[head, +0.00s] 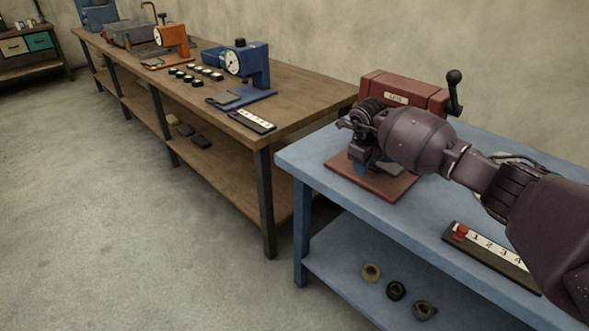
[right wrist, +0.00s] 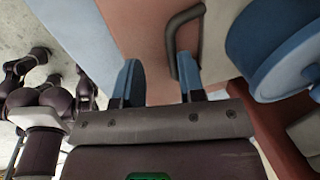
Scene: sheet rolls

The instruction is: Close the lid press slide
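The lid press is a dark red machine (head: 400,92) with a "LIDS" label and a black-knobbed lever, on a red base plate (head: 372,184) on the blue table. My right gripper reaches in at its front and hides much of its middle. In the right wrist view the two blue fingers of my right gripper (right wrist: 158,82) stand apart. A dark bent handle (right wrist: 187,18) passes close by the right finger; I cannot tell whether it touches. A blue round part (right wrist: 275,62) lies to the right of the fingers. My left gripper does not show clearly in either view.
The blue table (head: 318,153) carries a black strip with a red knob (head: 461,232) at the right. Several rings (head: 396,291) lie on its lower shelf. A wooden bench (head: 300,98) with a blue press (head: 252,68) and an orange press (head: 174,37) stands left. Open floor lies in front.

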